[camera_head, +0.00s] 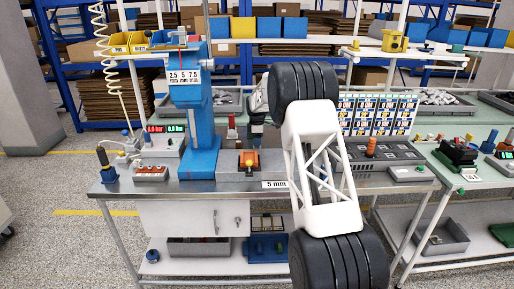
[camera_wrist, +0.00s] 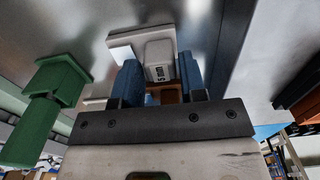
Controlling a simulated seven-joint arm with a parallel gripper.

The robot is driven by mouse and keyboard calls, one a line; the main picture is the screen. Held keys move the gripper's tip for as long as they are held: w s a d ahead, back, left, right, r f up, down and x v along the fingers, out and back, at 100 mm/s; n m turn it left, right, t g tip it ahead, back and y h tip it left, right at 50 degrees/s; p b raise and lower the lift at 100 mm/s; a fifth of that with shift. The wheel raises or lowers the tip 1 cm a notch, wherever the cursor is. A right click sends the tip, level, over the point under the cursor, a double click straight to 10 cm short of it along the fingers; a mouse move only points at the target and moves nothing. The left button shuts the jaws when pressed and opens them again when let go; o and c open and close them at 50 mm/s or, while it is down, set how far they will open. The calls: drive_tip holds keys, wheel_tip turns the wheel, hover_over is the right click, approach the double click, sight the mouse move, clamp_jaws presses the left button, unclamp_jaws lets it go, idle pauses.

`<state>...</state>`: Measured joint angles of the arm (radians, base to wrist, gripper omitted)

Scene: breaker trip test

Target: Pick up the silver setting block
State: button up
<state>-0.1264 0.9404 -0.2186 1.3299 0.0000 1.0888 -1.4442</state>
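A small brown-orange piece (camera_wrist: 171,95) shows between the fingers, below the block. In the head view my white arm hides the gripper and the block.
In the wrist view a green post-like object (camera_wrist: 45,115) stands left of the fingers. In the head view a blue press (camera_head: 199,120) stands on the steel bench (camera_head: 235,188), with an orange-topped device (camera_head: 249,161) beside it. A grey socketed panel (camera_head: 385,153) lies to the right.

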drive_tip(key=shift+f, duration=1.1)
drive_tip(key=shift+c, duration=0.3)
drive_tip(key=c, duration=0.6)
drive_tip(key=shift+r, duration=5.05)
